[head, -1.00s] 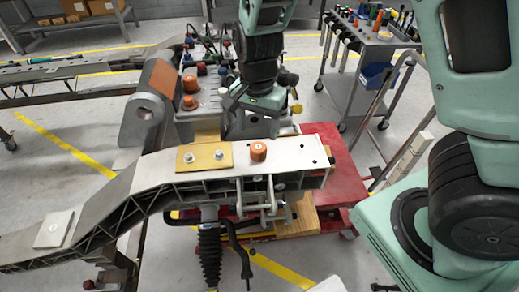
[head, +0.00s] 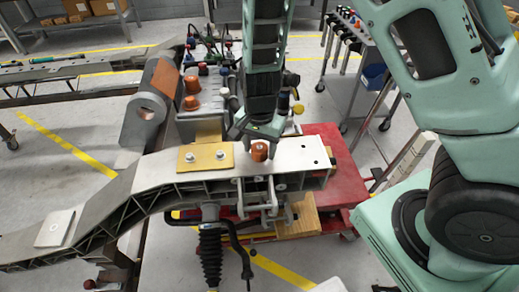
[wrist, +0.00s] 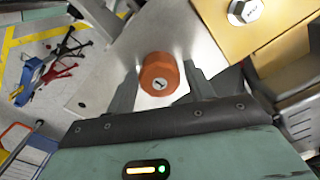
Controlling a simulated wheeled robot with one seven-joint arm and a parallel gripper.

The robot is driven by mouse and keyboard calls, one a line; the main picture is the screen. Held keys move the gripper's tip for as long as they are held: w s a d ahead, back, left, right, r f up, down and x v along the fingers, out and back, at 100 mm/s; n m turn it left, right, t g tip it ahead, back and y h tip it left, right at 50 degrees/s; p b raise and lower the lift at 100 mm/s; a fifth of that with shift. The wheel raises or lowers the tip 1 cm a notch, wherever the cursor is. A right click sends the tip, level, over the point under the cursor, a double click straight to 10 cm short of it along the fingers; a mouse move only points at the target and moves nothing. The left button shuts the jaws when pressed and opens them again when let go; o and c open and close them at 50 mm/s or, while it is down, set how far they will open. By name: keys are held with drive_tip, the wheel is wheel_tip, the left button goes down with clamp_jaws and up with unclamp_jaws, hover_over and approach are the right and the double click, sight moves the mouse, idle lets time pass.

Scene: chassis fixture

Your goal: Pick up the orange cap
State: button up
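The orange cap (head: 259,151) stands on the pale metal top of the chassis beam (head: 300,152), to the right of a tan plate (head: 205,157). In the wrist view the cap (wrist: 159,74) shows between my two gripper fingers, with a small dark mark on its top. My gripper (wrist: 162,88) is open, one finger on each side of the cap. The fingers look apart from the cap, though the gap on the right is narrow. In the head view my gripper (head: 256,140) is down at the cap, partly in front of it.
Other orange caps (head: 191,102) sit on the block behind the beam. A red cart (head: 335,190) stands below and to the right. The beam's right end is mostly bare.

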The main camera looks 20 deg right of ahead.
sight(260, 146)
drive_tip(key=c, duration=0.9)
drive_tip(key=shift+r, duration=0.1)
wheel_tip(260, 146, up, 10)
drive_tip(key=shift+f+p, duration=0.1)
drive_tip(key=shift+p, duration=0.25)
